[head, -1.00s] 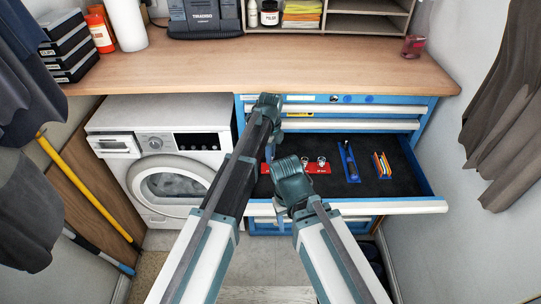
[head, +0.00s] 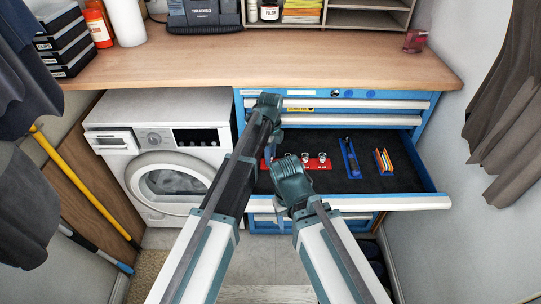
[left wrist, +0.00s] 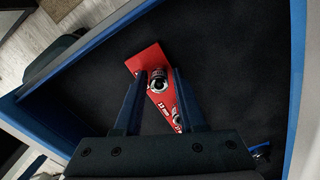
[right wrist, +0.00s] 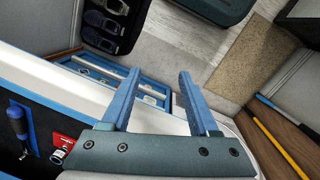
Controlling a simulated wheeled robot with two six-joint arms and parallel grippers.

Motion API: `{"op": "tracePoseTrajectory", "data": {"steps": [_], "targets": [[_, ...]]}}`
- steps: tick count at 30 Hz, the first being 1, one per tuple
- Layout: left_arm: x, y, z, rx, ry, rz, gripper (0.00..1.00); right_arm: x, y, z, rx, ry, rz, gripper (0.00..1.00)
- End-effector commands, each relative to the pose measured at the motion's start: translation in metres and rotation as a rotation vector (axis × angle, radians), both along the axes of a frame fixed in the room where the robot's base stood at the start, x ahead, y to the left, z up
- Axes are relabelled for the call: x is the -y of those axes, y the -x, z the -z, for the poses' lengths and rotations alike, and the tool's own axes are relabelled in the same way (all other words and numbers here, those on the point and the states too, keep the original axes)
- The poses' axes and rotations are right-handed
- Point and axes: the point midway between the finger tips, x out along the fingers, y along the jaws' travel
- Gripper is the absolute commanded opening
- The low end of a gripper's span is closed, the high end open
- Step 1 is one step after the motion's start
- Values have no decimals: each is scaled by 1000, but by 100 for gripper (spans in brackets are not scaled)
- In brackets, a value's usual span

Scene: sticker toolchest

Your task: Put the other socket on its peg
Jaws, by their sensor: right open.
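The red socket tray (head: 314,166) lies in the open drawer and carries two shiny sockets on its visible part, one (head: 306,157) and another (head: 322,157). My left gripper (head: 270,150) points down at the tray's left end. In the left wrist view its fingers (left wrist: 158,76) are partly closed around a chrome socket (left wrist: 158,84), above or on the tray; whether it sits on a peg I cannot tell. My right gripper (head: 285,200) is open and empty over the drawer's front edge, as the right wrist view shows (right wrist: 158,72).
A washing machine (head: 160,140) stands to the left, under the wooden worktop (head: 300,68).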

Motion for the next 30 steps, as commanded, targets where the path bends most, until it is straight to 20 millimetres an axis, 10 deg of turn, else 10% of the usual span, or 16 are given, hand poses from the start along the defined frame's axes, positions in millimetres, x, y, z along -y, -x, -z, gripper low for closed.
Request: {"op": "tracePoseTrajectory", "data": {"steps": [17,30], "targets": [[0,0,-7,0,0,0,58,0,0,-7,0,0,0,61],[0,0,-61,0,0,0,58,0,0,-61,0,0,0,61]]}}
